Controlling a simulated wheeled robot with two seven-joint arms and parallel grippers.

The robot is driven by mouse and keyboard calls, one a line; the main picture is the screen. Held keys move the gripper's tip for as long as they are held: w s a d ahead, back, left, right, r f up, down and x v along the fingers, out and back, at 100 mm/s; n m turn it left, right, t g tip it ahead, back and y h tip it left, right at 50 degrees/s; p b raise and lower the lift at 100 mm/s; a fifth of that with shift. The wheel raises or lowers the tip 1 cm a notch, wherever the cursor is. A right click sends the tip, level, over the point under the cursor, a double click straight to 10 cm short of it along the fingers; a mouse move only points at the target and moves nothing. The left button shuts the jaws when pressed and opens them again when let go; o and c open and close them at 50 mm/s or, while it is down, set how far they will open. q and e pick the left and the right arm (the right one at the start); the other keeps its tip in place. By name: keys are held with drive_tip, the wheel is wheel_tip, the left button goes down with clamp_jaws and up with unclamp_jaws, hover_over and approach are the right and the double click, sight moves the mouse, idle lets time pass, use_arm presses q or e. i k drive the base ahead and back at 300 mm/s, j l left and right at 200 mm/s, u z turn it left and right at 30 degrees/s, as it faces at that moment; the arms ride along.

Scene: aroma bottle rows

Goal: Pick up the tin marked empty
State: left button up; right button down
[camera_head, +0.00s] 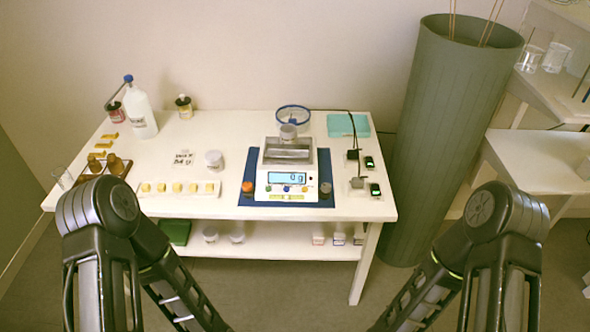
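Several small round tins are in view, and I cannot read the word empty on any of them. One pale tin (214,160) stands on the white table (330,205) left of the scale. Two more tins, a left one (210,235) and a right one (237,237), stand on the lower shelf. Both my arms show at the bottom left and right, but their grippers are outside the picture.
A blue mat (245,197) lies under the scale. A white bottle (140,112), a row of yellow blocks (177,187) and a brown tray (122,164) are on the left. A teal box (348,125) is at the back right. A tall grey-green cylinder (435,140) stands right of the table.

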sight(288, 135)
drive_tip(key=i+j, duration=0.1)
drive_tip(key=j, duration=0.45)
drive_tip(key=i+j, duration=0.1)
drive_tip(key=j, duration=0.45)
drive_tip(key=i+j, duration=0.1)
drive_tip(key=j, duration=0.4)
drive_tip(key=z, duration=1.85)
